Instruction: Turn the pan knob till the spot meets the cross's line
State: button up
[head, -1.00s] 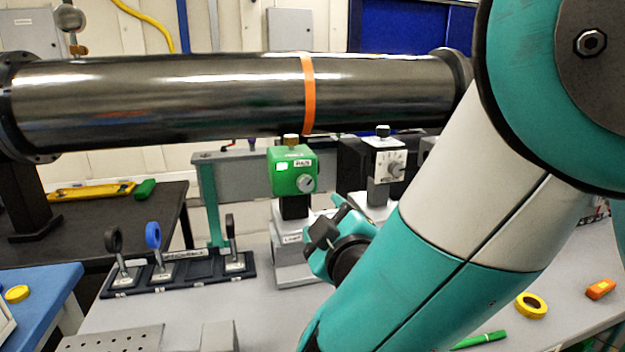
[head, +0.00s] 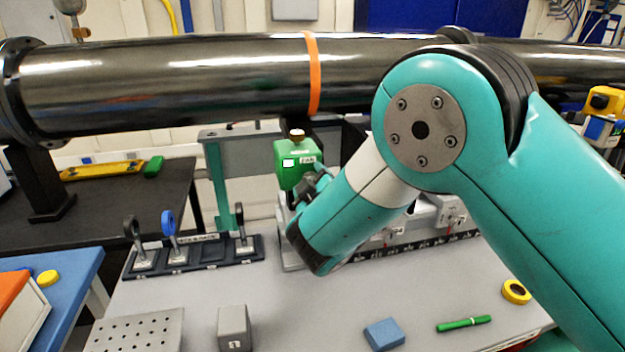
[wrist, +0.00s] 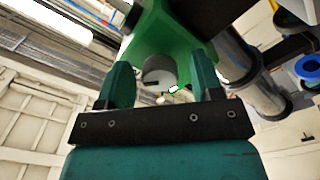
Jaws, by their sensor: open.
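The green box (head: 288,168) with a PAN label stands under the dark pipe in the head view. A brass-coloured knob sits on its top. My gripper (head: 317,186) is at the box's front right and hides its front knob. In the wrist view the grey round pan knob (wrist: 158,68) shows on the green box (wrist: 165,35), between my two open green fingers. I cannot tell whether the fingers touch it. I cannot make out the spot or the cross's line in either view.
The dark pipe (head: 190,82) with an orange band runs above the box. A black rack (head: 205,255) with upright ring-topped pieces stands left of it. A grey block (head: 234,328), a blue block (head: 384,334), a green pen (head: 464,324) and yellow tape (head: 516,291) lie in front.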

jog(key=c, duration=0.9)
jog(key=shift+f+n+b, duration=0.1)
jog(key=shift+n+b, duration=0.3)
jog(key=shift+b, duration=0.1)
jog(key=shift+n, duration=0.4)
jog(key=o, duration=0.9)
jog(key=b+v, duration=0.9)
jog(key=v, duration=0.8)
jog(key=shift+s+b, duration=0.25)
jog(key=shift+b, duration=0.15)
